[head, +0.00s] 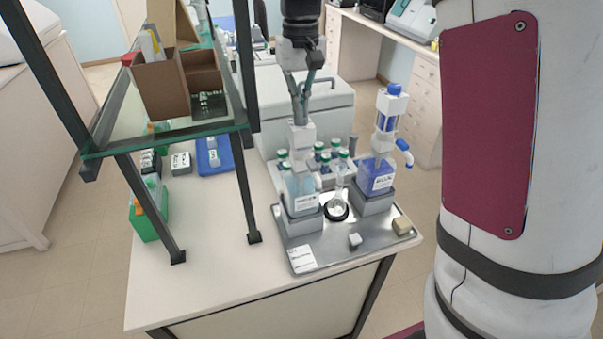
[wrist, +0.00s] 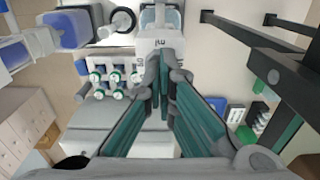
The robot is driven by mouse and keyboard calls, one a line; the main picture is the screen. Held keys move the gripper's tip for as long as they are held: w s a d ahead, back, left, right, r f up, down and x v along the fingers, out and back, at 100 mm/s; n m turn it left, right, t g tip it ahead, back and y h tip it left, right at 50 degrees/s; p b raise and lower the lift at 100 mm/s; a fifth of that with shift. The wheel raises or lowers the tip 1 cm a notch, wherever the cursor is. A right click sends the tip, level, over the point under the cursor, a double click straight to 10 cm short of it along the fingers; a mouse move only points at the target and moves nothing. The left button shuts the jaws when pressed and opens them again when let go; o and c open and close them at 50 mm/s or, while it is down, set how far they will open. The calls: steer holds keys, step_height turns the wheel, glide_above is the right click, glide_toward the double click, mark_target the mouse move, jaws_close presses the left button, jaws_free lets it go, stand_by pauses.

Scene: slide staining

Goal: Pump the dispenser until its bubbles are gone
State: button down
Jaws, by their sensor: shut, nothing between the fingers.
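Two bottle-top dispensers stand on grey blocks on a metal tray (head: 335,258). The left dispenser (head: 301,190) holds pale, nearly clear liquid and has a white label and white head. The right dispenser (head: 378,172) holds blue liquid, with a blue cap and blue spout tip. My gripper (head: 299,118) points down over the left dispenser's head, fingers shut and empty, at or just above its top; I cannot tell if they touch. In the wrist view my gripper (wrist: 165,88) reaches toward the white dispenser head (wrist: 160,45). Bubbles are too small to make out.
A small flask (head: 337,206) stands between the dispensers. Several green-capped bottles (head: 325,158) are in a rack behind. A dark-framed glass shelf (head: 165,137) with a cardboard box rises close on the left. The table's front left is clear.

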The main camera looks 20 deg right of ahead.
steer(key=shift+r+p, duration=0.35)
steer(key=shift+r, duration=2.45)
steer(key=shift+r, duration=0.1)
steer(key=shift+r, duration=2.4)
steer(key=s+r+t+b, duration=0.1)
steer(key=s+t, duration=0.2)
steer(key=s, duration=1)
steer(key=s+f+t+b, duration=0.1)
steer(key=s+f+t, duration=0.1)
steer(key=s+f, duration=0.6)
steer(key=s, duration=0.4)
steer(key=shift+t, duration=0.3)
